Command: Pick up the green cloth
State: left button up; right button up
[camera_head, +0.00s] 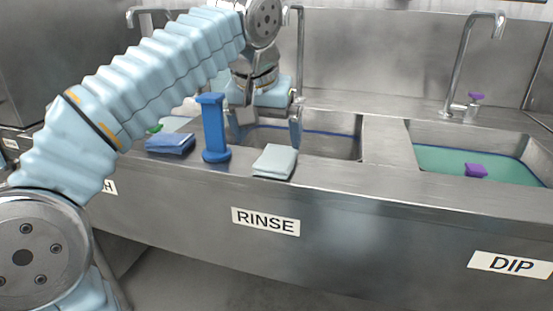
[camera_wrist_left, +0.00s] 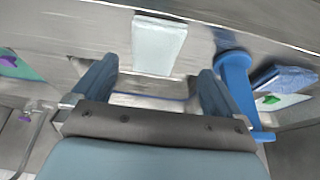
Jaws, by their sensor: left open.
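A pale, faintly green folded cloth (camera_head: 275,161) lies flat on the steel ledge in front of the rinse basin. It also shows in the left wrist view (camera_wrist_left: 158,45), just beyond and between the fingertips. My left gripper (camera_head: 265,134) is open and empty, pointing down over the rinse basin behind the cloth. Its two fingers also show in the left wrist view (camera_wrist_left: 157,78), apart from the cloth. My right gripper is not in view.
A blue upright handle-like tool (camera_head: 214,130) stands left of the cloth. A folded blue cloth (camera_head: 170,143) lies further left, with a small green item (camera_head: 155,128) behind it. The dip basin (camera_head: 440,160) at right holds green liquid and a purple item (camera_head: 475,170).

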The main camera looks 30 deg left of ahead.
aim_at(276, 157)
pick_arm(q)
jog(key=x, duration=0.6)
jog(key=shift+w+d+f, duration=0.2)
jog(key=shift+w+d, duration=0.05)
jog(key=shift+w, duration=0.2)
jog(key=c, duration=1.1)
jog(key=shift+c, duration=0.2)
jog(key=shift+r, duration=0.1)
jog(key=shift+r, duration=0.25)
notch_tip(276, 157, up, 2)
jog(key=shift+r, duration=0.15)
jog(key=s+d+r, duration=0.7)
jog(key=s+r, duration=0.3)
jog(key=s, duration=0.2)
jog(key=shift+d, duration=0.25)
